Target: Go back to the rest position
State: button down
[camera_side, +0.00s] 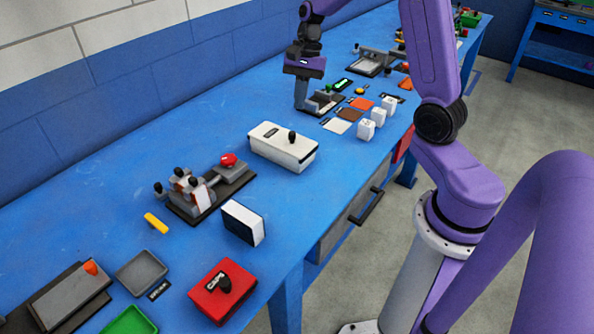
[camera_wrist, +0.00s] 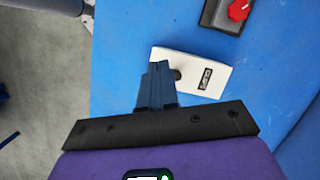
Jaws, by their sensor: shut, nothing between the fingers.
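My purple arm reaches over the blue bench, and my gripper (camera_side: 301,106) points down at the far part of it, close to a small dark fixture (camera_side: 324,103). From the side I cannot tell whether it touches the fixture. In the wrist view my gripper (camera_wrist: 158,66) has its fingers together, with nothing seen between them. The fingertips overlap the picture of a white box (camera_wrist: 205,77) with a dark knob and a label. A white box (camera_side: 275,152) with a black knob stands mid-bench in the side view, well apart from the gripper.
Several white blocks (camera_side: 366,130) and flat coloured pieces (camera_side: 350,114) lie right of the gripper. A fixture with a red knob (camera_side: 228,159), a black-and-white block (camera_side: 243,223) and a red box (camera_side: 222,291) stand nearer. Bare blue bench (camera_side: 225,115) lies left of the gripper.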

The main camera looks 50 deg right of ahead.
jog(key=s+a+r+n+h, duration=0.3)
jog(key=s+a+n, duration=1.2)
jog(key=s+n, duration=1.05)
jog(key=s, duration=0.1)
jog(key=shift+s+d+f+t, duration=0.2)
jog(key=shift+d+t, duration=0.05)
jog(key=shift+t, duration=0.05)
